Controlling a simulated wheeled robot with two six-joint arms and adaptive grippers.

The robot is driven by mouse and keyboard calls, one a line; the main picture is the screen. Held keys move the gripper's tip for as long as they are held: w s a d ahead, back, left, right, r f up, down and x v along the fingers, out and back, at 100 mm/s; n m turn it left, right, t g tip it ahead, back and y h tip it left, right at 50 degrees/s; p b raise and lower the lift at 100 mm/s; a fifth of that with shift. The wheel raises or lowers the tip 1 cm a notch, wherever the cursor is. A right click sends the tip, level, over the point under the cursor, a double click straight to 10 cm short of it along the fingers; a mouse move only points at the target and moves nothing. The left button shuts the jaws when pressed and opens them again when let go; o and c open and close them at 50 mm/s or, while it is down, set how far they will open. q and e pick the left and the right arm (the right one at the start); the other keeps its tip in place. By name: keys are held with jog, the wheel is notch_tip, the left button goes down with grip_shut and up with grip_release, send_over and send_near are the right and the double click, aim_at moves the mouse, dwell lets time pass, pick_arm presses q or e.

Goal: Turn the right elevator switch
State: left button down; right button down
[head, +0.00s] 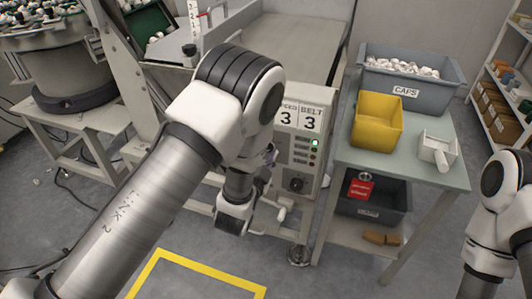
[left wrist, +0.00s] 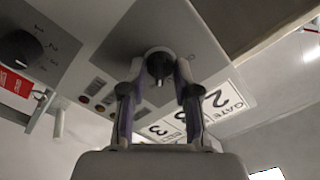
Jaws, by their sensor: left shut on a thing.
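A grey machine control panel (head: 308,148) stands in the middle of the head view, with number plates at its top. In the left wrist view, my left gripper (left wrist: 160,72) has its two fingers closed on a small black switch knob (left wrist: 159,64) with a white mark. In the head view my left arm covers this knob, and the fingers are mostly hidden. A larger black rotary knob (left wrist: 18,49) with a printed scale sits apart on the panel; a dark knob (head: 296,185) shows at the panel's lower right. No readable label tells which is the right elevator switch. My right gripper is out of view.
A table at the right holds a grey CAPS bin (head: 412,78), a yellow bin (head: 377,121) and a white scoop (head: 437,150). Yellow tape (head: 208,279) marks open floor in front.

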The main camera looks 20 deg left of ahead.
pick_arm(q)
jog(key=c, duration=0.9)
grip_release()
jog(key=shift+o, duration=0.2)
jog(key=s, duration=0.7)
jog(key=shift+s+a, duration=0.15)
jog(key=shift+s, duration=0.05)
